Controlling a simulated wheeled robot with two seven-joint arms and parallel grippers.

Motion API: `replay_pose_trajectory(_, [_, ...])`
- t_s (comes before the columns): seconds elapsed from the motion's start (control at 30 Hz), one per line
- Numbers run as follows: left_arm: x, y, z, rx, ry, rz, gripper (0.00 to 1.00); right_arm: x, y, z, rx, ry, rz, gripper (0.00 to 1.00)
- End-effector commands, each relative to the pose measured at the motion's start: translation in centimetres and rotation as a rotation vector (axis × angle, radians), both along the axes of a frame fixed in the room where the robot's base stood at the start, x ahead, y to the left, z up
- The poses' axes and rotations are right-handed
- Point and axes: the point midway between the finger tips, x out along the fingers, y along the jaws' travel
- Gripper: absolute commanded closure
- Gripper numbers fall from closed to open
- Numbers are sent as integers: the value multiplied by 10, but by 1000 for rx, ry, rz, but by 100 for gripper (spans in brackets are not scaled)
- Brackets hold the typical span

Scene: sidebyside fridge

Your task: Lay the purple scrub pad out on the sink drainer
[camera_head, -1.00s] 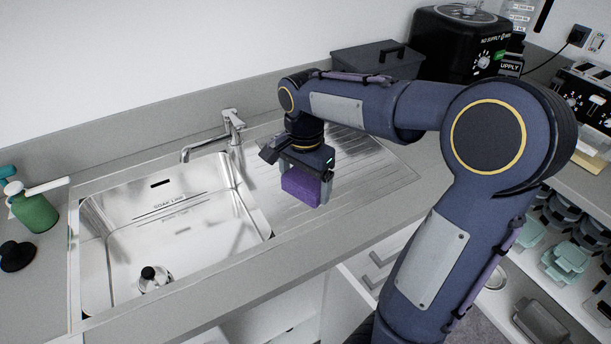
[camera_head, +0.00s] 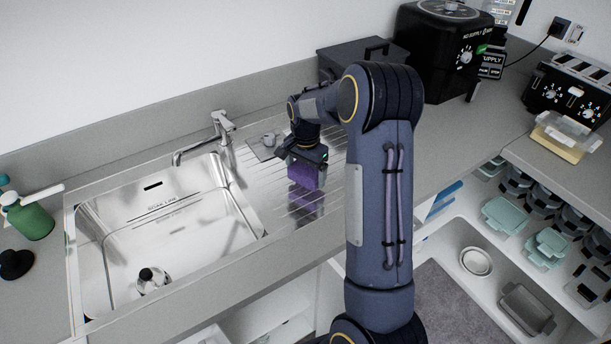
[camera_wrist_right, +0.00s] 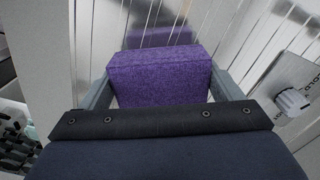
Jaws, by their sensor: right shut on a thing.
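The purple scrub pad (camera_head: 304,173) is held upright between the fingers of my right gripper (camera_head: 306,178), over the ribbed sink drainer (camera_head: 262,188) to the right of the basin. In the right wrist view the pad (camera_wrist_right: 160,75) fills the space between both fingers, with the drainer's metal ridges (camera_wrist_right: 245,30) beyond it. A purple reflection shows on the drainer below the pad. I cannot tell whether the pad's lower edge touches the metal. My left gripper is not in view.
The sink basin (camera_head: 165,235) and tap (camera_head: 205,140) are left of the pad. A small grey fitting with a knob (camera_head: 268,143) sits on the drainer behind the gripper. A dark lidded box (camera_head: 350,58) and black machine (camera_head: 440,50) stand at the back. A green bottle (camera_head: 32,217) is far left.

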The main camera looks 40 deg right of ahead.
Motion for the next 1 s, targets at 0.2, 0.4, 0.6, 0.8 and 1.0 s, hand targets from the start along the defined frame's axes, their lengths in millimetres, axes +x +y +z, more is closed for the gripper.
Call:
replay_pose_trajectory(0.2, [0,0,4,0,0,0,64,-1,1,-24,0,2,0,36])
replay_pose_trajectory(0.4, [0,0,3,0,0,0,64,-1,1,-24,1,1,0,36])
replay_pose_trajectory(0.6, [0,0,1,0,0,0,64,-1,1,-26,1,1,0,3])
replay_pose_trajectory(0.8, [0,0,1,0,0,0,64,-1,1,-26,1,1,0,0])
replay_pose_trajectory(1.0, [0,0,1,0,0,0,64,1,1,-13,-1,-3,1,0])
